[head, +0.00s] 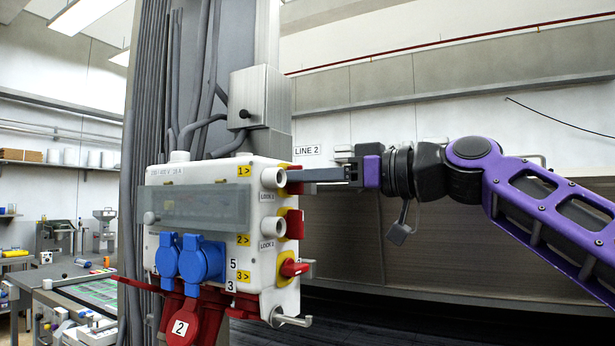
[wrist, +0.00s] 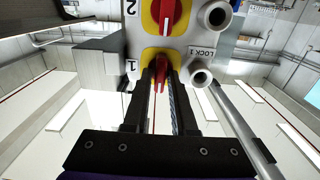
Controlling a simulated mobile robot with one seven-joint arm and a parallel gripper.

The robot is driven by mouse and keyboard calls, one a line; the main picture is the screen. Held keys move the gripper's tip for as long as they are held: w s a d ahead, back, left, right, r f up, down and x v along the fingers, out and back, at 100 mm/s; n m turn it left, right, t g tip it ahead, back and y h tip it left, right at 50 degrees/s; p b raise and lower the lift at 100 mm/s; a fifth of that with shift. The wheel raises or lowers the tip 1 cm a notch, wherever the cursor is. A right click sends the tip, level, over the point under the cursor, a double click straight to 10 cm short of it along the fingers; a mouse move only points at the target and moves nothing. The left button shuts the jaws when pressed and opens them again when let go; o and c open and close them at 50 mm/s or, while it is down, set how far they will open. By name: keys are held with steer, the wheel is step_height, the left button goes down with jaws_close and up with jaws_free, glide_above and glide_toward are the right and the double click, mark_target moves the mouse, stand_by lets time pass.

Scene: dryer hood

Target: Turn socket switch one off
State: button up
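The white socket box (head: 205,209) hangs on a post in the head view. Red rotary switches on yellow plates line its right side. Socket switch one (wrist: 160,77), beside the label 1, is in the wrist view, its red handle pointing along my fingers. My gripper (wrist: 161,84) reaches it with one dark finger on each side of the handle. The gap between the fingers is narrow, and I cannot tell whether they touch the handle. In the head view my gripper (head: 293,175) comes in from the right at the top switch, which its fingers partly hide.
Switch two (wrist: 168,15) and switch three (head: 291,268) are on the same side. White lock cylinders (head: 273,178) jut out close to my fingers. Blue sockets (head: 201,259) and red sockets (head: 193,318) are on the front and underside. Free room lies right of the box.

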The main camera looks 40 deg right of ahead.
jaws_close()
steer(key=shift+f+n+b, duration=0.1)
steer(key=shift+n+b, duration=0.3)
steer(key=n+b, duration=0.3)
steer(key=n, duration=0.5)
steer(key=n+b, duration=0.3)
steer(key=n, duration=0.6)
steer(key=shift+s+a+f, duration=0.1)
steer(key=shift+a+f, duration=0.05)
steer(key=shift+a, duration=0.05)
steer(key=shift+n+b, duration=0.3)
steer(key=shift+o, duration=2.2)
jaws_free()
